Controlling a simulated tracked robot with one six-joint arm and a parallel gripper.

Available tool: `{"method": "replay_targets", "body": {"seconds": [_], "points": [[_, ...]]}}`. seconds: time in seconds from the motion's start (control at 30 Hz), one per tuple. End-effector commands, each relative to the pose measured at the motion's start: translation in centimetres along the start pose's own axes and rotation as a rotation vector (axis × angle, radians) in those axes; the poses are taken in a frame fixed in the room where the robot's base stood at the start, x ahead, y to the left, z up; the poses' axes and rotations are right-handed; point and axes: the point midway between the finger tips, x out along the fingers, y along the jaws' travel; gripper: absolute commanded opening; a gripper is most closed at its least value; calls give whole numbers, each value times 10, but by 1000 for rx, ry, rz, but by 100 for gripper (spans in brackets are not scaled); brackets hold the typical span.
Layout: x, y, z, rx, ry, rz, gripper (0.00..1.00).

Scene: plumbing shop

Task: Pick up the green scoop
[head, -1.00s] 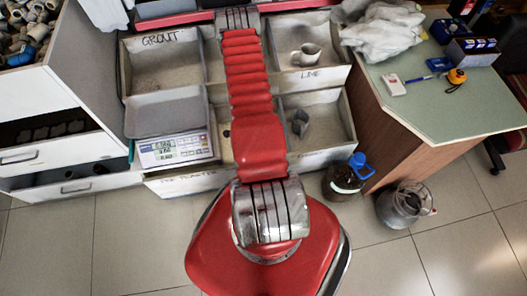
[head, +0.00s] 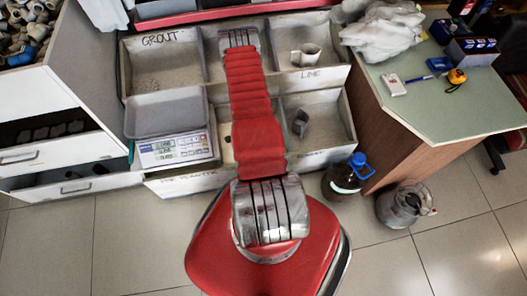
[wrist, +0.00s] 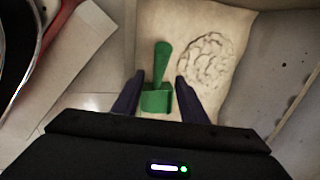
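The green scoop (wrist: 157,85) shows in the wrist view on a pale beige surface, with its handle pointing up in the picture and its blocky end nearer me. My gripper (wrist: 158,88) is open, with one dark finger on each side of the scoop's blocky end. The fingers look a little apart from it, though contact at the left finger is hard to judge. In the head view the scoop and my fingertips are hidden behind my red arm.
The bin unit has several compartments, including a GROUT bin (head: 126,68) and a LIME bin (head: 344,75). A beige cup (head: 307,55) and a grey scoop (head: 300,122) lie in right-hand compartments. A scale (head: 176,150) stands left of my arm. Bin walls flank the gripper.

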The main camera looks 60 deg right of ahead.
Motion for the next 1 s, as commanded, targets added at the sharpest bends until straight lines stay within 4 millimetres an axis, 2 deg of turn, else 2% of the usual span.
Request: {"method": "replay_targets", "body": {"seconds": [0.2,0.67,1.0], "points": [[20,0,0,0,0,0,39],[24,0,0,-1,0,0,39],[56,2,1,-1,0,1,39]]}}
